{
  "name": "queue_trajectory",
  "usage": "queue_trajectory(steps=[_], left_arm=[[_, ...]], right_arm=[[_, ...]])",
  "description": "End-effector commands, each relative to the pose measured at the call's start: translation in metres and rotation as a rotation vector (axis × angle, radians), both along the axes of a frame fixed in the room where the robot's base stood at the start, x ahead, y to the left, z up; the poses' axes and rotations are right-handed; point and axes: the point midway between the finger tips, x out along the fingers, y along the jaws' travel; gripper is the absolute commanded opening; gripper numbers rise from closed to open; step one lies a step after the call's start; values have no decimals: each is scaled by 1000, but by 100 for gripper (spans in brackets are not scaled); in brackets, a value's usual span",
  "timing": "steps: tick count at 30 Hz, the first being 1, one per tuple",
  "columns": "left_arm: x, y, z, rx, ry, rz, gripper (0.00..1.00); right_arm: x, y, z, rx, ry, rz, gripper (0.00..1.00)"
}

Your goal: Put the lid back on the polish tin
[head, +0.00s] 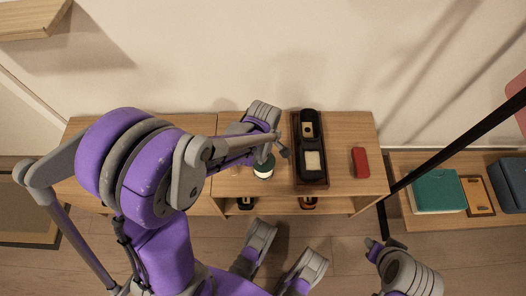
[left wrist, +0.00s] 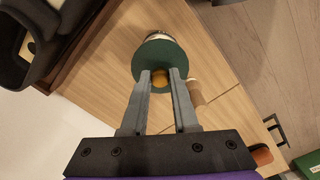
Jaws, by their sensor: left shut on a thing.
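The green round lid (left wrist: 150,57) with its yellow-orange knob (left wrist: 159,79) is at the tips of my left gripper (left wrist: 160,76), which is shut on the knob. The tin (left wrist: 157,36) shows only partly past the far edge of the lid, with a pale, dark-banded side. In the head view the tin (head: 263,173) stands on the wooden cabinet top, left of the dark tray, with dark green above its pale side. My left gripper (head: 279,152) is just above it, partly hidden by the arm. I cannot tell whether lid and tin touch.
A dark tray (head: 297,178) with a black brush lies right of the tin, and a red block (head: 360,161) further right. A small wooden cylinder (left wrist: 195,92) is near the gripper. A teal book (head: 437,189) lies on the right-hand low unit.

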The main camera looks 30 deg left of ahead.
Motion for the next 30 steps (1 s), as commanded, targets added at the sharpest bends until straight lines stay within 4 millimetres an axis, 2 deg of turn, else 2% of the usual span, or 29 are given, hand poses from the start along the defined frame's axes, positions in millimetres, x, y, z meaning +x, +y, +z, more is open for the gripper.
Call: queue_trajectory(steps=[18, 30], left_arm=[[1, 0, -55, 0, 0, 1, 0], [0, 0, -59, 0, 0, 0, 0]], right_arm=[[7, 0, -46, 0, 12, 0, 37], [7, 0, -49, 0, 12, 0, 37]])
